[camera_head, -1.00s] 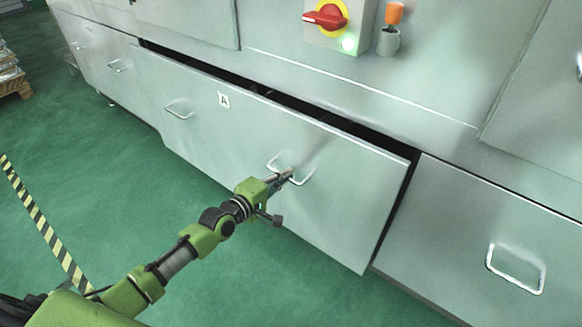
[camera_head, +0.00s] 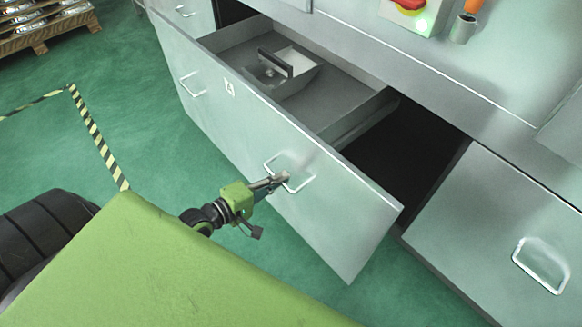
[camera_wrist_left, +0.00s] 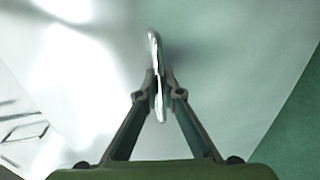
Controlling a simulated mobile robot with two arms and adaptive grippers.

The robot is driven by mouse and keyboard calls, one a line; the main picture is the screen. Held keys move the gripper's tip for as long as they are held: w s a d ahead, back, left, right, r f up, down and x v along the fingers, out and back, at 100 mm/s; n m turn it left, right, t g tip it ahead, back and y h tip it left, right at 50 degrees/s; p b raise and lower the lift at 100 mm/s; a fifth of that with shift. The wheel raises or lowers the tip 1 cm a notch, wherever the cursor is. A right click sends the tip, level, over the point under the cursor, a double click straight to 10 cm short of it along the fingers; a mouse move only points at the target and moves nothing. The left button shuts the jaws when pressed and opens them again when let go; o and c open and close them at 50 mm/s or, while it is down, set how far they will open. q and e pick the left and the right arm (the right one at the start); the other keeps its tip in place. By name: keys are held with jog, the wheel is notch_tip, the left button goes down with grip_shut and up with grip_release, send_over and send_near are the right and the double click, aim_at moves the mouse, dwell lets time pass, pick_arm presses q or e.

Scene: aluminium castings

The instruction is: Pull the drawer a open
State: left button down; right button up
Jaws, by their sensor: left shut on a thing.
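Drawer A (camera_head: 235,130) is a wide light-grey drawer with a small "A" label and two wire handles on its front. It stands well out of the cabinet, and its inside shows. My left gripper (camera_head: 280,179) is shut on the drawer's right handle (camera_head: 299,184). In the left wrist view, the fingers (camera_wrist_left: 160,90) close on both sides of the shiny handle bar (camera_wrist_left: 155,50), in front of the pale drawer front. The drawer's left handle (camera_head: 191,86) is free. My right gripper is not in view.
A grey box with a dark handle (camera_head: 280,70) sits inside the drawer. A closed drawer with a handle (camera_head: 540,265) is at the right. A red switch (camera_head: 410,5) is on the cabinet above. Green floor (camera_head: 150,150) is clear at the left; a pallet (camera_head: 45,28) stands at the back left.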

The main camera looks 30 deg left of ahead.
pick_arm(q)
jog(key=shift+v, duration=0.85)
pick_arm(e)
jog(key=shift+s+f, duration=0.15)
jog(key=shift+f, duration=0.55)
pick_arm(q)
jog(key=shift+f, duration=0.25)
jog(key=c, duration=2.2)
grip_release()
jog(key=v, duration=1.2)
